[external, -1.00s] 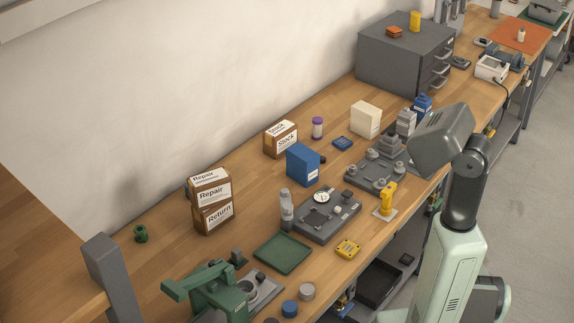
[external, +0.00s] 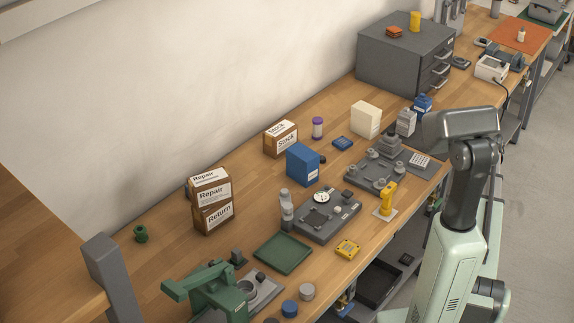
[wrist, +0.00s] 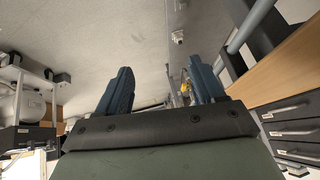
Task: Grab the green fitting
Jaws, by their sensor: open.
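The green fitting (external: 141,234) is a small dark green cylindrical piece standing on the wooden bench at the far left, near the wall, left of the Repair and Return boxes. My gripper shows in the wrist view (wrist: 160,92) with its two blue fingers spread apart and nothing between them. In the external view my arm is at the right, beside the front edge of the bench, far from the fitting. The fingers are hidden there behind my arm. The fitting is not seen in the wrist view.
Repair and Return boxes (external: 212,203), a blue box (external: 302,165), a grey fixture plate (external: 326,216) and a green tray (external: 283,253) lie between my arm and the fitting. A green press (external: 212,292) stands at the front left. Bench around the fitting is clear.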

